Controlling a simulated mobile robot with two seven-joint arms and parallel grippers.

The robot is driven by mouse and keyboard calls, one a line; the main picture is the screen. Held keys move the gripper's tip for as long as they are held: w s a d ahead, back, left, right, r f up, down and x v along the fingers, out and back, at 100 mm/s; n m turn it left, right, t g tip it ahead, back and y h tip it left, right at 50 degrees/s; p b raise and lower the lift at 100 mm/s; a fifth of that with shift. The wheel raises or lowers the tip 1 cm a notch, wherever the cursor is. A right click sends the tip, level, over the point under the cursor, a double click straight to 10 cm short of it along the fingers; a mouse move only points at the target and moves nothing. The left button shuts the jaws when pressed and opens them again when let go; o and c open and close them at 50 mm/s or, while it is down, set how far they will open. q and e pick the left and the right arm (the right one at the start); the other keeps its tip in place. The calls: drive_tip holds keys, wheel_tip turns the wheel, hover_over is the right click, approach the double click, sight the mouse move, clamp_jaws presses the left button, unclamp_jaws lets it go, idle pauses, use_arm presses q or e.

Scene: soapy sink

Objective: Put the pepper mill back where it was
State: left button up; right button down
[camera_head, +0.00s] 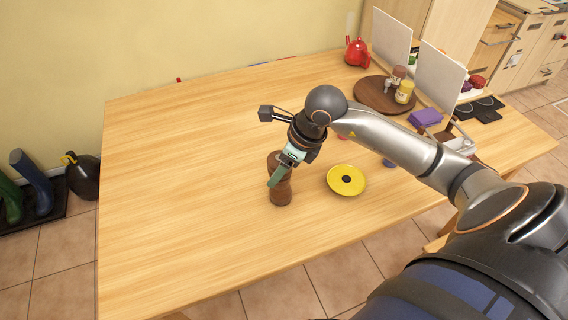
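The brown wooden pepper mill (280,194) stands upright on the wooden table (190,190), near the middle of its front part. My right arm reaches in from the right, and its gripper (282,172) points down at the mill. One greenish finger shows in front of the mill's upper body; the other finger is hidden. I cannot tell whether the fingers press on the mill or stand open around it. My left gripper is not in view.
A yellow plate (338,186) lies right of the mill. At the back right stand a round wooden board (369,97) with jars, a red kettle (357,53), white panels (438,80) and a purple block (425,118). The table's left half is clear.

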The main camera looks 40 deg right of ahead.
drive_tip(key=shift+f, duration=0.25)
drive_tip(key=shift+a, duration=0.1)
drive_tip(key=shift+f, duration=0.2)
drive_tip(key=shift+c, duration=0.3)
unclamp_jaws()
drive_tip(key=shift+r, duration=0.15)
drive_tip(key=shift+r, duration=0.25)
drive_tip(key=v, duration=1.1)
drive_tip(key=shift+s+r+p, duration=0.25)
drive_tip(key=shift+r+p, duration=0.05)
